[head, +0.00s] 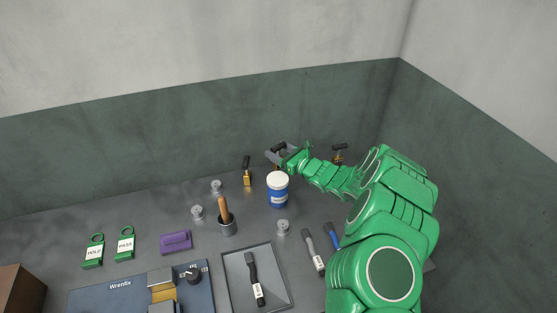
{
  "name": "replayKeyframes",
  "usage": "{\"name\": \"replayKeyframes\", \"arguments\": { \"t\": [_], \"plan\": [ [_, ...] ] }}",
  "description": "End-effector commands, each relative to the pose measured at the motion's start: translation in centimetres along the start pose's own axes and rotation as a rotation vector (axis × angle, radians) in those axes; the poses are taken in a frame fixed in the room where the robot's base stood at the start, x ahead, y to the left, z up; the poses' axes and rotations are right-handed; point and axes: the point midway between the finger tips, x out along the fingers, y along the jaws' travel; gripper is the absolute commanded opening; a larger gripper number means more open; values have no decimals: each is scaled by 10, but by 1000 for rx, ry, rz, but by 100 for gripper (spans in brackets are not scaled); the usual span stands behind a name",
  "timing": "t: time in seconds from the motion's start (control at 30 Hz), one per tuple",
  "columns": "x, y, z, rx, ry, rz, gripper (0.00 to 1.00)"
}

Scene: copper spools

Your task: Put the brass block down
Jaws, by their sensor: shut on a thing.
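My gripper (277,157) is at the far side of the bench, just behind the blue jar in the head view. It is shut on the brass block (277,168), of which only a small brass patch shows below the jaws. The white lid of the jar and my gripper hide the rest. I cannot tell whether the block touches the bench. Two similar brass pieces with dark tops stand nearby, one to the left (247,178) and one to the right (339,158), partly behind my arm.
The blue jar (278,195) stands close in front of my gripper. A dark cup with a wooden handle (227,226), metal spools (216,187), a purple block (176,242) and a grey tray (233,282) lie nearer. The back left of the bench is clear.

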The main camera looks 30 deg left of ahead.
Motion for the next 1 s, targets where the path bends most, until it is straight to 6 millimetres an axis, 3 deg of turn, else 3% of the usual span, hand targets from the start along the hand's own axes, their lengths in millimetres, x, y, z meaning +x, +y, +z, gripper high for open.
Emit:
{"name": "replayKeyframes", "arguments": {
  "t": [0.4, 0.87, 0.9, 1.0],
  "plan": [
    [0, 1, -38, 1, 2, 0, 16],
    [0, 0, -41, 0, -1, 0, 16],
    [0, 0, -41, 0, 0, 0, 73],
    [0, 0, -41, 0, 0, 0, 88]
  ]
}}
